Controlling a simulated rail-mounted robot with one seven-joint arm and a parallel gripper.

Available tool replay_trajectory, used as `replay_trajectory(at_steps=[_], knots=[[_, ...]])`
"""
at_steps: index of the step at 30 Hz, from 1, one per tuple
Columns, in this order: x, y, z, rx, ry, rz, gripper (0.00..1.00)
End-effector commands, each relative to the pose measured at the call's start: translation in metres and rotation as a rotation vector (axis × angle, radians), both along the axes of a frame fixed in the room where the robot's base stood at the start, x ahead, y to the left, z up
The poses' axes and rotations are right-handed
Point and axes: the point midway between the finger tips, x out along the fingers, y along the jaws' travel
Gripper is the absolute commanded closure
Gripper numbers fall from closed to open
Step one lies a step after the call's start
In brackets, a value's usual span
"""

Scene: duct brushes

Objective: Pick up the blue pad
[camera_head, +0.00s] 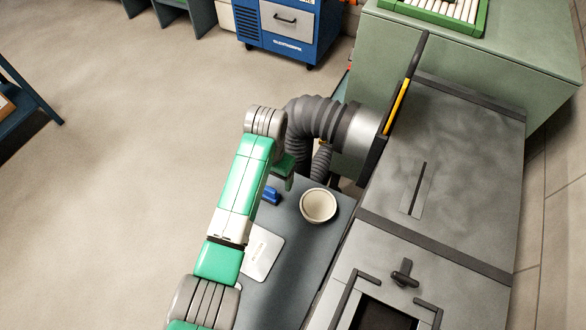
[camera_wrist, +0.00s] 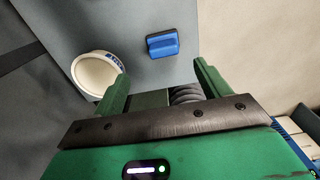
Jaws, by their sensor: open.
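The blue pad (camera_head: 270,195) lies on the dark grey table (camera_head: 306,247), just left of a white bowl. In the wrist view the blue pad (camera_wrist: 163,44) is a small block with a raised ridge, lying flat beyond my fingertips. My gripper (camera_wrist: 160,80) is open, its two green fingers spread apart with nothing between them. In the head view my gripper (camera_head: 284,178) hangs above the table near the pad and the arm partly covers that area. The pad is not touched by the fingers in the wrist view.
The white bowl (camera_head: 318,205) stands right of the pad; it also shows in the wrist view (camera_wrist: 97,73). A grey corrugated hose (camera_head: 311,117) and the metal duct (camera_head: 440,150) stand close behind and to the right.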

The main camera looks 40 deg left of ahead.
Motion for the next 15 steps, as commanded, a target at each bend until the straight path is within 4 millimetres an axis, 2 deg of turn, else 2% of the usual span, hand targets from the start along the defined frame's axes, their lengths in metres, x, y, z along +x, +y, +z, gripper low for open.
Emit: replay_trajectory(at_steps=[4,9,15], knots=[[-0.001,0.0,-0.003,-0.002,0.003,0.001,0.25],[-0.001,0.001,-0.025,-0.001,0.002,0.001,0.25],[-0.001,0.002,-0.033,0.0,0.001,0.001,0.25]])
